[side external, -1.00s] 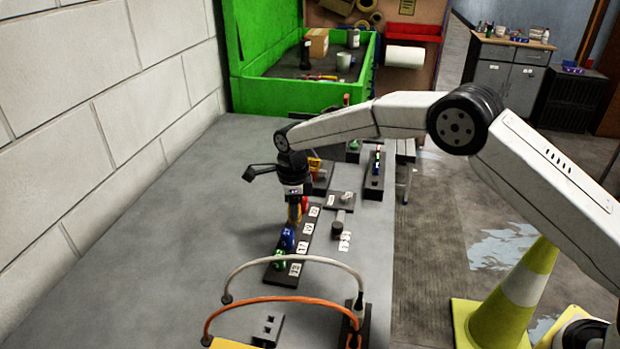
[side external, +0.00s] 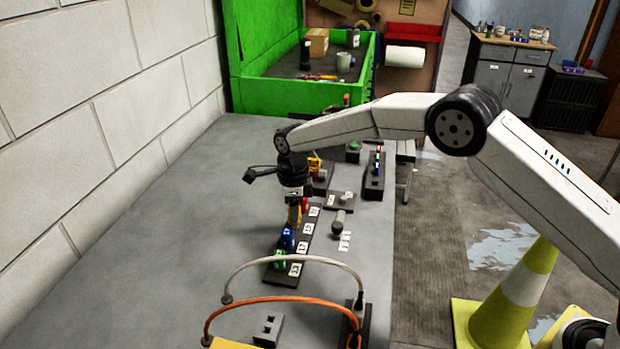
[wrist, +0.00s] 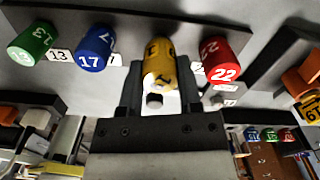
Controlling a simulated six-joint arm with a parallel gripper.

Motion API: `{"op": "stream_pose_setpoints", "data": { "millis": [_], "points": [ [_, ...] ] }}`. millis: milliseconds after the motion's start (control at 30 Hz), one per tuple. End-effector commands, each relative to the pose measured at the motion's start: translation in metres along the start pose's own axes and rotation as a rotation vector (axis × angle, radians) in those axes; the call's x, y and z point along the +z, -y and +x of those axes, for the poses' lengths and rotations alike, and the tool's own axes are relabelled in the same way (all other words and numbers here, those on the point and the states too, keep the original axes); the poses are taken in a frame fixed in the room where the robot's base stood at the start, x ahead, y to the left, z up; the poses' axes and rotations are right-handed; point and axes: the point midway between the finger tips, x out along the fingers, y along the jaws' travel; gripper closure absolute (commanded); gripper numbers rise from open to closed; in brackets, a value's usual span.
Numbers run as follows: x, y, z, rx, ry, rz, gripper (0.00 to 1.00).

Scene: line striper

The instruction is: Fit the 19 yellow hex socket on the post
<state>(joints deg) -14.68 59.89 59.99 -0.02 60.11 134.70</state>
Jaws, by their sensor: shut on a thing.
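A yellow socket (wrist: 159,62) sits between the two fingers of my gripper (wrist: 160,88), which is shut on it. Its number is partly hidden by shading. It stands in line with the other sockets at the dark rack (side external: 272,277); I cannot tell whether it is clear of the rack. In the side view, the yellow socket (side external: 293,214) shows just under my gripper (side external: 295,203). A small grey upright piece (side external: 346,196) on a dark block right of the rack may be the post; I cannot tell for sure.
A red socket (wrist: 222,60) is close to one finger; blue (wrist: 95,48) and green (wrist: 30,44) sockets are on the other side. A white hose (side external: 290,258) and an orange hose (side external: 280,300) arch in front. Bare bench lies left of the rack.

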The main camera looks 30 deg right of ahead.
Motion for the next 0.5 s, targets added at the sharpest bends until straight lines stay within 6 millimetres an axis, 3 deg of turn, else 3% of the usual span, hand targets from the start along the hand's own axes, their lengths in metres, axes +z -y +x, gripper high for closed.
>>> {"op": "stream_pose_setpoints", "data": {
  "millis": [500],
  "points": [
    [0.0002, 0.0002, 0.0074, -0.001, 0.001, 0.000, 1.00]
  ]
}}
